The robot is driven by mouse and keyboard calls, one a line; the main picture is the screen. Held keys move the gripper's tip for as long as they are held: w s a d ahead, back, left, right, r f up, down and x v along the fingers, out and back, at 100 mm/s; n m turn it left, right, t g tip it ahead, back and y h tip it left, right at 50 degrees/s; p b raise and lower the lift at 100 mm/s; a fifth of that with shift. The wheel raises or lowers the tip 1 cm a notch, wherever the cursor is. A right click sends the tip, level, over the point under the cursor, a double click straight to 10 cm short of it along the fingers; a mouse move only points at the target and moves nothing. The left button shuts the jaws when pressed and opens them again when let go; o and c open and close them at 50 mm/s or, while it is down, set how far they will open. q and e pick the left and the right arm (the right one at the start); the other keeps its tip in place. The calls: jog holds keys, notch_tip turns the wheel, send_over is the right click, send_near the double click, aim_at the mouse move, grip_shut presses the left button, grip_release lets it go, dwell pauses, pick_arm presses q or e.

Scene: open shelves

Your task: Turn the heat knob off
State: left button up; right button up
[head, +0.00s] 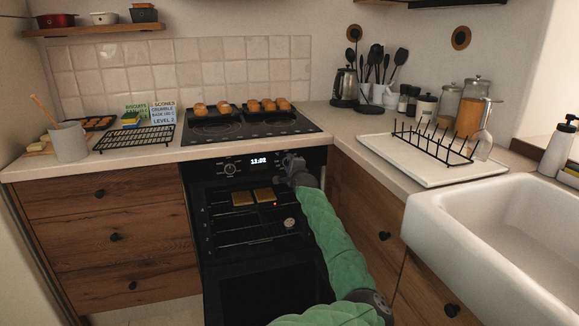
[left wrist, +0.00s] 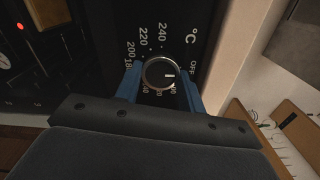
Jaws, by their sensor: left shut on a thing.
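The heat knob (left wrist: 159,74) is a round dark knob with a silver rim, ringed by numbers and a °C mark in the left wrist view. Its white pointer line points right, toward the side where OFF (left wrist: 194,67) is printed. My left gripper (left wrist: 159,82) is shut on the knob, with one blue finger on each side. My right gripper is not in view.
Another knob (head: 229,169) is left of the display. Rolls (head: 267,105) sit on trays on the hob.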

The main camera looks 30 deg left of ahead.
pick_arm(q)
jog(key=shift+f, duration=0.1)
dwell(0.3)
jog(key=o, duration=1)
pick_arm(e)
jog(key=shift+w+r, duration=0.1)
